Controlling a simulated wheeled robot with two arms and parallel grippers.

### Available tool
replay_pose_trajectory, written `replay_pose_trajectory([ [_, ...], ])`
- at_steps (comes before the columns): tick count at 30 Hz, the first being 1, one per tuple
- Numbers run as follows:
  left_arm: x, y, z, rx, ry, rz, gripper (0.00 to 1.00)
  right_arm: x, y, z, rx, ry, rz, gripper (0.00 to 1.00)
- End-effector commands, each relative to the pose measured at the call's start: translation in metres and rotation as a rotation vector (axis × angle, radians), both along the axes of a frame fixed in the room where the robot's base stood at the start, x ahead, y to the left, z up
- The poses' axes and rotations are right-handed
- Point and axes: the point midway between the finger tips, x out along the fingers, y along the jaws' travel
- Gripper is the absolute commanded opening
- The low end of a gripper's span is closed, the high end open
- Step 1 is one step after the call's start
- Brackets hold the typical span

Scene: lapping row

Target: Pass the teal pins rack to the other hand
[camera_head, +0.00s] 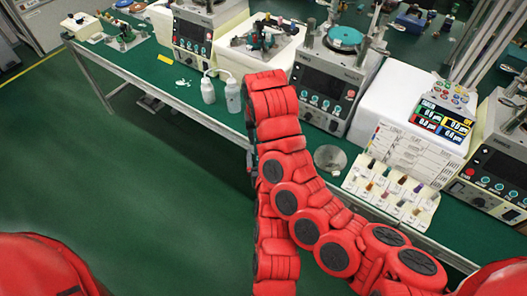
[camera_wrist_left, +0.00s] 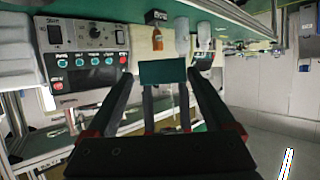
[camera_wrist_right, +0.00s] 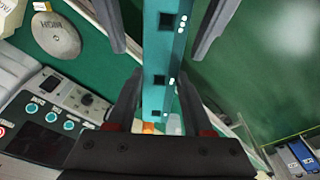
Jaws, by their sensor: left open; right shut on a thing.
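The teal pins rack (camera_wrist_right: 158,60) is a long teal bar with small dark square holes and pale dots. It runs lengthwise between the fingers of my right gripper (camera_wrist_right: 158,78), which is shut on it. My left gripper (camera_wrist_left: 160,76) is open. Its fingers stand apart on either side of the teal rack end (camera_wrist_left: 162,72), with gaps visible. In the right wrist view, dark fingers come from the top on both sides of the rack, apart from it. In the head view, my red arms hide both grippers and the rack.
The green bench (camera_head: 180,92) carries grey control units (camera_head: 325,88), two white bottles (camera_head: 208,90), a round metal dish (camera_head: 330,158) and a white card of small coloured items (camera_head: 390,193). The green floor (camera_head: 140,190) at left is clear.

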Motion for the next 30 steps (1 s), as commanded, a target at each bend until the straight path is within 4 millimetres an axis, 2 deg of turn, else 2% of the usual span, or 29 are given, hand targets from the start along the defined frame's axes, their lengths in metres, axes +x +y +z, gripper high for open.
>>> replay_pose_trajectory([
  [6,0.0108,0.0018,-0.0055,0.0,0.002,0.0,0.88,0.0001,0.0001,0.0002,0.0,0.0,0.0,0.0],
  [15,0.0115,0.0017,-0.0058,-0.001,0.002,-0.001,0.86,0.0,0.0001,0.0002,0.0,0.0,0.0,0.0],
  [27,0.0114,0.0008,-0.0056,-0.001,0.001,-0.003,0.14,-0.0003,0.0013,0.0002,0.002,-0.001,0.002,0.0],
  [30,0.0114,0.0003,-0.0056,-0.002,0.001,-0.004,0.0,-0.0005,0.0019,0.0002,0.003,-0.001,0.003,0.0],
])
